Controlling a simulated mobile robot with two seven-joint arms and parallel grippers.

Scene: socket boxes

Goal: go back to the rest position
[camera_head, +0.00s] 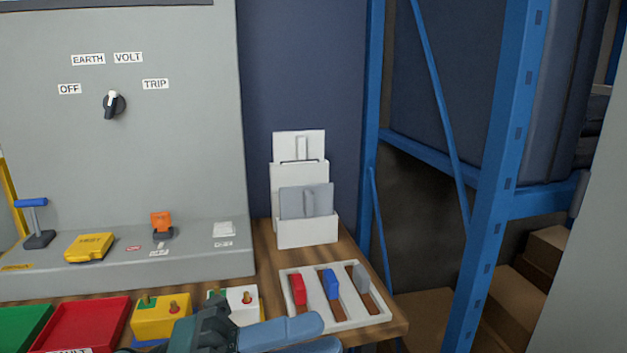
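My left gripper (326,336) is at the bottom middle of the head view, in front of the white socket box (244,300) and the near edge of the tray. Its dark body partly covers the yellow socket box (160,312) and the white one. Its two blue-grey fingers point right, and the lower one is cut by the frame edge. I cannot tell how far apart they are, and I see nothing held. My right gripper is not in view.
A white tray (376,317) holds red, blue and grey-handled tools. Behind it stands a white card holder (308,233). A grey panel (170,150) with a rotary switch (113,104) stands left. A red tray (90,323) is at lower left. Blue shelving (490,200) stands right.

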